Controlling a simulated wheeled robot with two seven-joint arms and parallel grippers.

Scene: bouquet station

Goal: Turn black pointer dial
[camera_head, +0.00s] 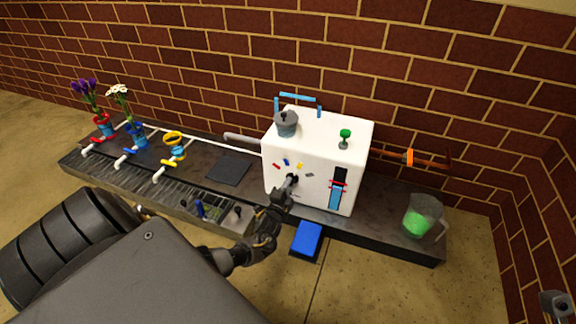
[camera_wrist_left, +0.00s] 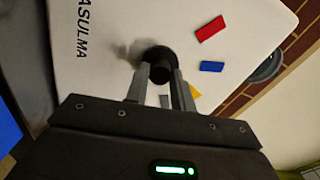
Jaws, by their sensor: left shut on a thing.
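The black pointer dial (camera_wrist_left: 157,58) is on the front face of the white box-shaped machine (camera_head: 345,136). Around it are small coloured marks, among them a red (camera_wrist_left: 211,28), a blue (camera_wrist_left: 211,66) and a yellow one. My left gripper (camera_head: 291,181) reaches the machine's front from below. In the left wrist view its two fingers (camera_wrist_left: 160,84) stand on either side of the dial's knob and are shut on it. Where the dial's pointer aims is hard to tell, since the fingers cover part of it.
A blue slide with a red marker (camera_head: 336,190) is right of the dial. A grey pot (camera_head: 286,127) and a green knob (camera_head: 345,133) are on top. An orange-handled lever (camera_head: 425,159) and a jug of green liquid (camera_head: 422,216) are at right. Flower vases (camera_head: 137,135) stand at left.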

